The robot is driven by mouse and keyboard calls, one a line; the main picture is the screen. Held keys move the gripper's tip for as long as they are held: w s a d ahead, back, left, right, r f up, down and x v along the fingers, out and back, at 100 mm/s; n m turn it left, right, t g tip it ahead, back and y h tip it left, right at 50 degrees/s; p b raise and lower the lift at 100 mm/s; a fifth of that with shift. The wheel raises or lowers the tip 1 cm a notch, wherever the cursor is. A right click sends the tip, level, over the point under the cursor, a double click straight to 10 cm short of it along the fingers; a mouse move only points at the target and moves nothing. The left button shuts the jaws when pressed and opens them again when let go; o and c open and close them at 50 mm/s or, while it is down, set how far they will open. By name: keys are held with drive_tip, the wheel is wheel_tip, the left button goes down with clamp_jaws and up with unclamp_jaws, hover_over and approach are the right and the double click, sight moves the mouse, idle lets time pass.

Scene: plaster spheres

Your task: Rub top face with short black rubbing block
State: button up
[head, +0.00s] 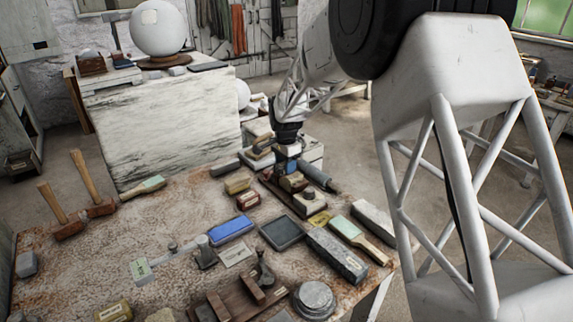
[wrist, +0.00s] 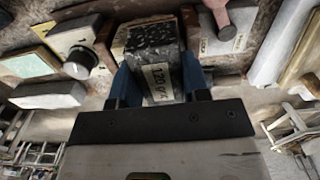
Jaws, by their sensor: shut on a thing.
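My gripper (head: 291,167) is at the far side of the cluttered worktable, pointing down. In the wrist view its blue fingers (wrist: 158,84) are shut on both sides of a short block (wrist: 152,40). The block has a black speckled face and a pale label reading "120" and a blurred word. In the head view the held block (head: 293,183) is small and partly hidden by the fingers. It is over or in a dark wooden holder; I cannot tell whether it touches. A large white sphere (head: 159,27) stands on a pale plaster-streaked block (head: 165,125) at back left.
The worktable (head: 170,215) carries a blue block (head: 231,230), a long grey block (head: 336,255), a green-faced paddle (head: 345,228), a dark flat plate (head: 282,233) and several other tools. Little free room surrounds my gripper.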

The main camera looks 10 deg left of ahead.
drive_tip(key=shift+s+a+f, duration=0.1)
drive_tip(key=shift+s+a, duration=0.65)
drive_tip(key=shift+s, duration=0.05)
drive_tip(key=shift+d, duration=0.1)
drive_tip(key=shift+w+d, duration=0.7)
drive_tip(key=shift+w, duration=0.05)
drive_tip(key=shift+w, duration=0.1)
idle(0.3)
drive_tip(key=shift+w+d, duration=0.75)
drive_tip(key=shift+s, duration=0.1)
drive_tip(key=shift+s+a, duration=0.75)
drive_tip(key=shift+a, duration=0.05)
